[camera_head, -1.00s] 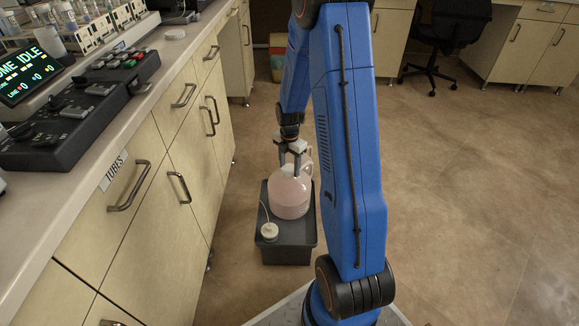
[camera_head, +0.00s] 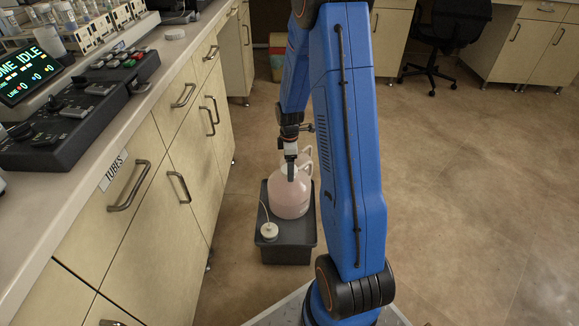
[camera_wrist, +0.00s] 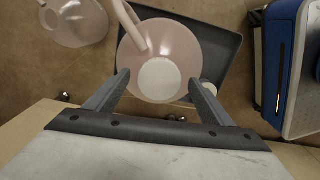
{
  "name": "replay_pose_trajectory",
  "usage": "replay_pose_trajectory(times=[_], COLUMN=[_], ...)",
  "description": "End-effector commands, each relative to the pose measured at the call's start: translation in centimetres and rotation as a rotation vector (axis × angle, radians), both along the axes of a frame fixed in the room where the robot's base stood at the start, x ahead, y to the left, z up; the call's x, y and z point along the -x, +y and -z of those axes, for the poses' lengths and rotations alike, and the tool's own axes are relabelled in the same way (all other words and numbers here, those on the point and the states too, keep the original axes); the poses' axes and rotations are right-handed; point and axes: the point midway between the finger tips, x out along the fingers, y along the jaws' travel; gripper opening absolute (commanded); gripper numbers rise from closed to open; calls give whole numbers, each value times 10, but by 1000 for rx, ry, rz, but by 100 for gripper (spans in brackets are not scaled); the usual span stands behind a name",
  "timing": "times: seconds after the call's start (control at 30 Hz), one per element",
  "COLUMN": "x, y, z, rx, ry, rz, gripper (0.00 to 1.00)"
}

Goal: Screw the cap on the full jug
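The jug (camera_head: 290,199), filled with pinkish liquid, stands upright in a dark tray (camera_head: 288,256) on the floor. In the wrist view the jug (camera_wrist: 187,45) shows from above with its handle at the top left. A round white cap (camera_wrist: 160,80) sits over its mouth; whether it is threaded on cannot be told. My gripper (camera_head: 291,172) points down over the jug top. In the wrist view my gripper (camera_wrist: 159,79) is open, with a finger on each side of the cap and visible gaps between.
A white round fitting with a thin tube (camera_head: 269,231) lies at the tray's near left. A second clear jug (camera_wrist: 75,22) stands outside the tray. Drawer cabinets (camera_head: 140,215) line the left side close to the tray. The floor on the right is open.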

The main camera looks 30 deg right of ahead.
Motion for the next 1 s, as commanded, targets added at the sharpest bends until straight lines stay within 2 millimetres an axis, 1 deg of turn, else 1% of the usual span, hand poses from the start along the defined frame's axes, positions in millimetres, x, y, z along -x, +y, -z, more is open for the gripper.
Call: replay_pose_trajectory(times=[0.17,0.27,1.0], x=[0,0,-1], y=[0,0,0], z=[0,0,0], rx=[0,0,-1], ry=[-1,-1,-2], rz=[-3,-34,-753], gripper=[75,75,75])
